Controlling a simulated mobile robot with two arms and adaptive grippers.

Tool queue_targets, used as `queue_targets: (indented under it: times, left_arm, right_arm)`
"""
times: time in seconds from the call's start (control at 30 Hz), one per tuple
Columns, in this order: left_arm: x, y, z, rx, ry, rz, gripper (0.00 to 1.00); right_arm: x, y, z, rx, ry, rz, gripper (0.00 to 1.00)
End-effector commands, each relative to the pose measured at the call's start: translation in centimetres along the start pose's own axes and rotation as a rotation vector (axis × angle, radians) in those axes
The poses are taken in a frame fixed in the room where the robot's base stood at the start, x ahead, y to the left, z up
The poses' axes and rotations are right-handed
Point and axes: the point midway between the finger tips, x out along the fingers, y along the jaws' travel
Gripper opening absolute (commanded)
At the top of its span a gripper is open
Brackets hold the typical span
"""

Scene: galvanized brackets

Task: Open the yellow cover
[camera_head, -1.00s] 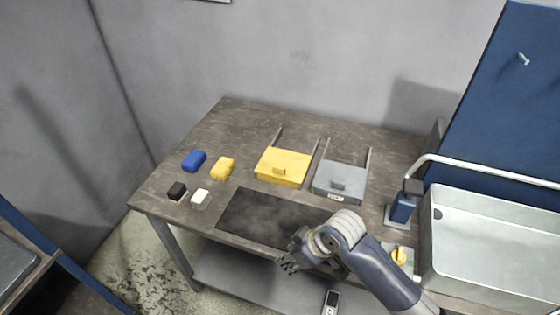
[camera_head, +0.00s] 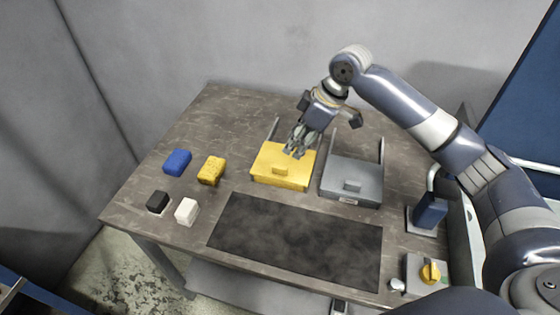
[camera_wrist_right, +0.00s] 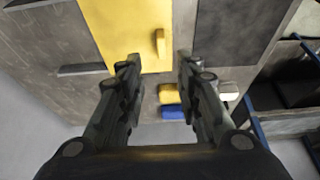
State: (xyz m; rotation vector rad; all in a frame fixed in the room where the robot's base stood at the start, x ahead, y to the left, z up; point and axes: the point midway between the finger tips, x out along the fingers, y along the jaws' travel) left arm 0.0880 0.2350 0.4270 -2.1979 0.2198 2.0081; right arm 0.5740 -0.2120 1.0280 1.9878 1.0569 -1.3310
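The yellow cover (camera_head: 268,166) lies on the table, left of a grey cover (camera_head: 352,178), and looks shut. It has a small raised handle (camera_head: 279,172) near its front edge. In the right wrist view the yellow cover (camera_wrist_right: 115,25) fills the upper middle, with its handle (camera_wrist_right: 160,42) just beyond the fingertips. My right gripper (camera_head: 294,154) is above the cover's rear right part, pointing down. In the wrist view my right gripper (camera_wrist_right: 157,62) has its fingers spread, with nothing held between them. My left gripper is in neither view.
Blue (camera_head: 177,162) and yellow (camera_head: 211,170) blocks, plus black (camera_head: 157,201) and white (camera_head: 186,211) ones, sit at the left of the table (camera_head: 150,240). A dark mat (camera_head: 295,240) lies clear in front. A yellow knob (camera_head: 430,271) and blue device (camera_head: 429,211) stand at the right.

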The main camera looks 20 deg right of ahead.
Motion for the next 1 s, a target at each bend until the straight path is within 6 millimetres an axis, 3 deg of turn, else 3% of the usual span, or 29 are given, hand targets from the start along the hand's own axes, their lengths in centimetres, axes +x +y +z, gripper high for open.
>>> queue_targets:
  times: [0.23,0.5,0.7,0.97,1.0]
  left_arm:
    - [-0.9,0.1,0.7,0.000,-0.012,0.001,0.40]
    - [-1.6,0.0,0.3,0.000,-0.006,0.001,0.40]
    - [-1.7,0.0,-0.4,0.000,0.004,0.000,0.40]
    - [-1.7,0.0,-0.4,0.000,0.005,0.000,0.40]
    - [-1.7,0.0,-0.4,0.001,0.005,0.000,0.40]
  right_arm:
    - [4.1,-0.2,-0.1,0.001,-0.002,-0.005,0.32]
    - [8.7,-0.1,-0.1,0.000,-0.001,-0.002,0.32]
    - [10.2,-0.1,0.0,-0.001,0.000,0.000,0.32]
    - [10.3,-0.1,0.0,-0.001,0.000,0.001,0.32]
    - [10.3,-0.1,0.0,-0.001,0.000,0.001,0.27]
